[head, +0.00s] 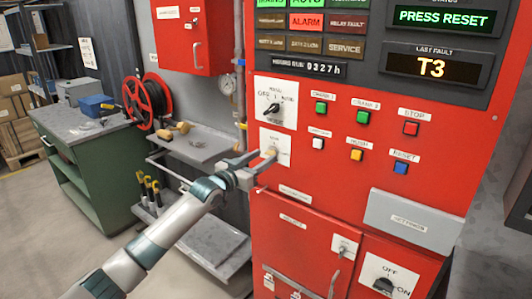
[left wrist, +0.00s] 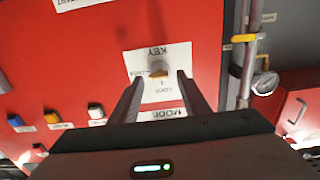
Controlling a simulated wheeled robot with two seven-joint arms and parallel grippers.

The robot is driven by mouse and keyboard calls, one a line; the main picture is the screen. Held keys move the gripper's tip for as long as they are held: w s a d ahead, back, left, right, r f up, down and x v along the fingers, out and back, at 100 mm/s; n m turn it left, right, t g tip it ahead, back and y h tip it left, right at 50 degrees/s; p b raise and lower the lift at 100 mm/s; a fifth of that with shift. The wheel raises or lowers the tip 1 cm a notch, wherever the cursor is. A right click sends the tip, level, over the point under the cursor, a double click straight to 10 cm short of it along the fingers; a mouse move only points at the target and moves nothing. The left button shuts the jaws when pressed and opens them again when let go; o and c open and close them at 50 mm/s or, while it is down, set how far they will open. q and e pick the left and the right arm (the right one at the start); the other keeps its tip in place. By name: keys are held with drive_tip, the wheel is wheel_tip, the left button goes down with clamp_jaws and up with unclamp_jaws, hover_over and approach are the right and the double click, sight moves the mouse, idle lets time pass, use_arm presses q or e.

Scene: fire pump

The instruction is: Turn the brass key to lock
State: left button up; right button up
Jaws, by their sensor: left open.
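The brass key (head: 270,152) sits in a white label plate (head: 275,139) on the red control panel, below the mode selector knob (head: 272,109). In the left wrist view the key (left wrist: 158,69) appears between and just beyond my fingertips, with its plate upside down. My left gripper (head: 252,164) is open at the panel, with its fingers on either side of the key. In the left wrist view the left gripper (left wrist: 159,78) shows a gap around the key, and I see no clear contact. My right gripper is not in view.
Green, white, yellow, red and blue buttons (head: 400,167) lie right of the key. A grey box (head: 412,222) juts out lower right. A pipe (head: 240,100) runs along the panel's left edge. A shelf (head: 200,143) and green workbench (head: 85,140) stand left.

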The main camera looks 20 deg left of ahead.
sight(270, 153)
use_arm(q)
drive_tip(key=shift+x, duration=1.35)
drive_tip(key=shift+c, duration=0.3)
drive_tip(key=c, duration=1)
